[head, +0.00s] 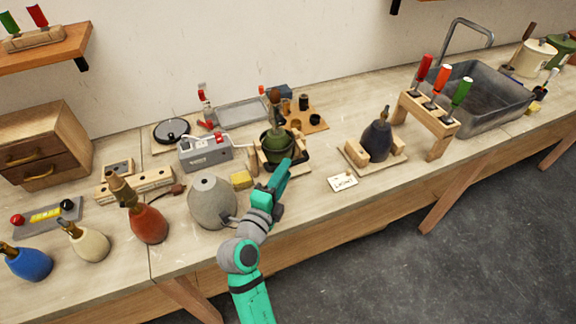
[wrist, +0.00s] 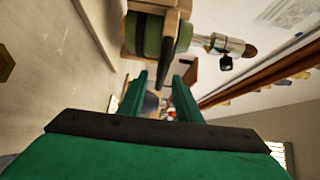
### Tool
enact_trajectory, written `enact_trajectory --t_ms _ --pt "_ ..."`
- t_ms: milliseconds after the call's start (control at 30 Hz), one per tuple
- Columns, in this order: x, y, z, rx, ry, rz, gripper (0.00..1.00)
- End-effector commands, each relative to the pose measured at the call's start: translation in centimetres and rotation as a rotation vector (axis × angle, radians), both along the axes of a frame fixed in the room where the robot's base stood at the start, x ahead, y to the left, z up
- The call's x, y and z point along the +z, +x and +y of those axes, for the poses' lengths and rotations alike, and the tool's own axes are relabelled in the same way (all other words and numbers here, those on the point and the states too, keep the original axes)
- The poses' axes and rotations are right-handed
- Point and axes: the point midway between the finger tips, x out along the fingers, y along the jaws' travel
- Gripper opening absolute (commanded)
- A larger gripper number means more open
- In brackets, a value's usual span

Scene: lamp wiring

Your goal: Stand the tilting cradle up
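The wooden cradle (head: 268,160) stands near the middle of the bench and holds a green lamp base (head: 278,144) with a dark collar around it. The lamp's neck and brown-tipped fitting point roughly up in the head view; I cannot tell the exact tilt. In the wrist view the cradle's wood (wrist: 182,6) and the green base (wrist: 154,38) are at the top, with the metal fitting (wrist: 224,44) to the right. A dark lever (wrist: 178,38) points down towards the gap between my fingers. My gripper (head: 285,166) is open, just in front of the cradle; it also shows in the wrist view (wrist: 161,82).
A grey lamp base (head: 212,203) and a yellow sponge-like block (head: 241,179) stand close left of my arm. A grey box (head: 206,152) is behind them. A dark lamp on a board (head: 396,158), a card (head: 342,183) and a tool rack (head: 430,112) are to the right.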

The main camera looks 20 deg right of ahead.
Motion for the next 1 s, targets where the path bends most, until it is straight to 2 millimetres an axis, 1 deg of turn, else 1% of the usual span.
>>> enact_trajectory --t_ms 33,200,400,567,1000 --pt "0.0 -0.7 0.8 0.003 0.000 0.001 0.31" --pt "0.0 -2.8 3.1 0.003 0.001 0.002 0.31" --pt "0.1 -4.3 4.7 0.002 0.000 0.001 0.31" --pt "0.2 -4.7 5.1 0.000 0.002 0.001 0.31" --pt "0.2 -4.7 5.1 0.000 0.001 0.001 0.31"
